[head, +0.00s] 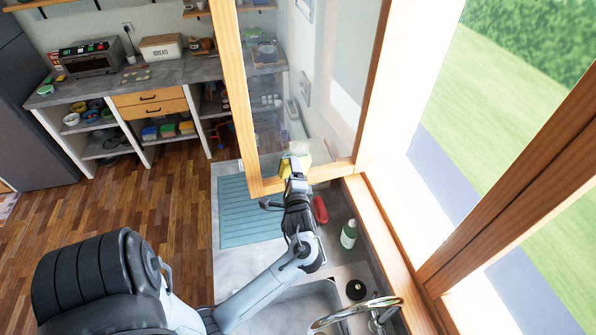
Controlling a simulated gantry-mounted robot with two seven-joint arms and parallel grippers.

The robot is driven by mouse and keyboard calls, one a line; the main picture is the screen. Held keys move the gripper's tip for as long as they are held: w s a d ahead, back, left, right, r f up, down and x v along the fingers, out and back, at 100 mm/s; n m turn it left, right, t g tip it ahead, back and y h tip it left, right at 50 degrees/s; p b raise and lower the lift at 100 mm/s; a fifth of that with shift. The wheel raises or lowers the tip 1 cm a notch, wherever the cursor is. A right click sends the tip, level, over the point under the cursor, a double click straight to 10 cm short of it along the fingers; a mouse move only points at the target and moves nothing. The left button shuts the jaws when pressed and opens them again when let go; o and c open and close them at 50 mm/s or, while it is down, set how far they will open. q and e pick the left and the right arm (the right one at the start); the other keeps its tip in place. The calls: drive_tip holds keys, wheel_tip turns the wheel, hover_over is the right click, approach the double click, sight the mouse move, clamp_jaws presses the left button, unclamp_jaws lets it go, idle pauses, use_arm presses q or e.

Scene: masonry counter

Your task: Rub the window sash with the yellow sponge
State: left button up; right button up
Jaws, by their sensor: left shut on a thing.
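The window sash (247,110) is a wooden frame with a glass pane, swung open into the room over the counter. My left gripper (295,170) is shut on the yellow sponge (286,166) at the lower part of the sash. The sponge is at the glass just above the bottom rail, and a yellowish patch shows in the pane beside it. The gripper partly hides the sponge, and I cannot tell whether the sponge presses on the glass. My right gripper is not in view.
Below the sash, the counter holds a blue-green ribbed mat (240,225), a red object (320,210) and a bottle (349,233). A sink (290,312) with a curved metal faucet (352,309) lies in front. The window frame (385,245) runs along the right.

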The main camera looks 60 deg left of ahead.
sight(302, 162)
use_arm(q)
drive_tip(key=shift+s, duration=0.2)
drive_tip(key=shift+w+a+r, duration=0.1)
drive_tip(key=shift+w+r, duration=0.25)
drive_tip(key=shift+w, duration=0.7)
drive_tip(key=shift+w+a+r, duration=0.1)
drive_tip(key=shift+w+r, duration=0.2)
drive_tip(key=shift+w, duration=0.75)
drive_tip(key=shift+w+r, duration=0.35)
drive_tip(key=shift+w, duration=0.7)
drive_tip(key=shift+w+r, duration=0.1)
drive_tip(key=shift+w, duration=0.65)
drive_tip(key=shift+s, duration=0.1)
drive_tip(key=shift+s+d, duration=0.15)
drive_tip(key=shift+s, duration=3.6)
